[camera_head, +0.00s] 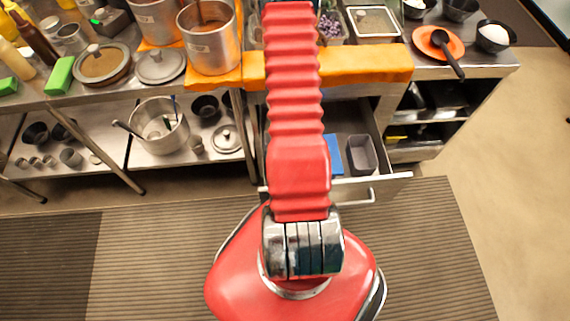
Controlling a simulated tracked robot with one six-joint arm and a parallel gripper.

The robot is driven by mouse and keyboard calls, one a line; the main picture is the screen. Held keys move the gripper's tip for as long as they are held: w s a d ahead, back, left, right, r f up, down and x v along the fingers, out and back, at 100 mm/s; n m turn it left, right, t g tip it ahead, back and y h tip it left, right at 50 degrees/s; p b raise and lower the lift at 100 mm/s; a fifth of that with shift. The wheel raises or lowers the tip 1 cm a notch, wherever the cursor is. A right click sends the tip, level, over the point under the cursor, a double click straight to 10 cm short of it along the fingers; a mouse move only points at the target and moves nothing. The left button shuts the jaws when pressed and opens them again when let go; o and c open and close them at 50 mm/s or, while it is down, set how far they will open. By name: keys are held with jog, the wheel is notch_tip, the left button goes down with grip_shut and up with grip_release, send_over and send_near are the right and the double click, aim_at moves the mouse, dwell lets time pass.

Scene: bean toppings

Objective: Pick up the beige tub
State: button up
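I cannot make out a clearly beige tub in this view. A grey rectangular tub (362,155) stands in the open drawer (372,181) below the counter, just right of my red arm. A blue flat item (331,153) lies left of that tub, partly hidden by the arm. My arm reaches straight away from me over the drawer and counter, and its far end runs to the top edge of the picture. My gripper is out of view. The arm hides the middle strip of the counter and part of the drawer.
Metal pots (210,50) stand on the counter left of the arm. A steel tray (373,22), an orange plate (438,42) with a black ladle and a bowl (493,36) stand to the right. A steel pot (158,133) sits on the lower shelf. The right floor is clear.

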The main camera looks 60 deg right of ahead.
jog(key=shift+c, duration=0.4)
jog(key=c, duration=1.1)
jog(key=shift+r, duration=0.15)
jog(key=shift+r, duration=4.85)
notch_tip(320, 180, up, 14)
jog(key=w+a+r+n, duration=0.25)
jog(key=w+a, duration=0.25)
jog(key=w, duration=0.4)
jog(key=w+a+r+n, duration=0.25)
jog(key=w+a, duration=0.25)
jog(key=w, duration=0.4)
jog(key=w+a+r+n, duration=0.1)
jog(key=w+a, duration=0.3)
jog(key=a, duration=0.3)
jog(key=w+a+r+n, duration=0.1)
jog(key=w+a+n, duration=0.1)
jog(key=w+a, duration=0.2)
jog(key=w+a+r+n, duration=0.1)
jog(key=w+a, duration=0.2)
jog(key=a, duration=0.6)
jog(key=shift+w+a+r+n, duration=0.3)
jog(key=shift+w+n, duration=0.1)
